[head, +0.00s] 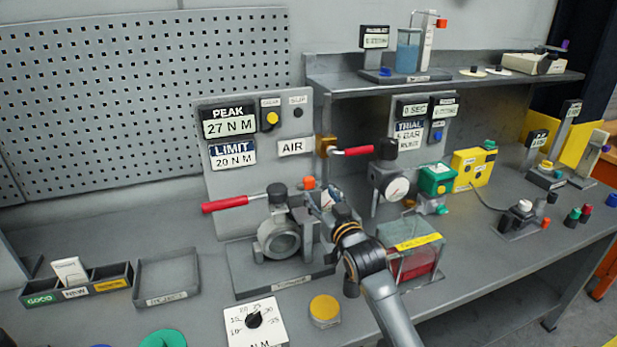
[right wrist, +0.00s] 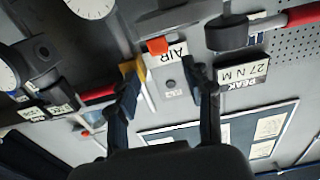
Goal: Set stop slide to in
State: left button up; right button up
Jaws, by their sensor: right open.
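No part carries a readable stop slide label. A small orange-red knob or block (head: 309,183) sits at the top of the valve fixture (head: 278,238), right of the dark cap; it may be the slide's handle, but I cannot tell its position. My right gripper (head: 322,198) is close to its right, over the fixture's right side. In the right wrist view, the fingers (right wrist: 166,78) are spread with nothing between them, and the orange-red block (right wrist: 157,46) shows past their tips. The gripper and arm hide part of the fixture. My left gripper is not in view.
A red lever handle (head: 225,204) sticks out left of the fixture. Another red handle (head: 352,151) and a gauge (head: 396,188) stand behind right. A clear box with red contents (head: 415,262) is right of my arm. A dial block (head: 254,320) stands in front.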

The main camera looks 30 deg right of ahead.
aim_at(310, 182)
jog(key=p+x, duration=0.1)
jog(key=x, duration=0.8)
jog(key=shift+w+p, duration=0.15)
jog(key=shift+p, duration=0.2)
grip_shut()
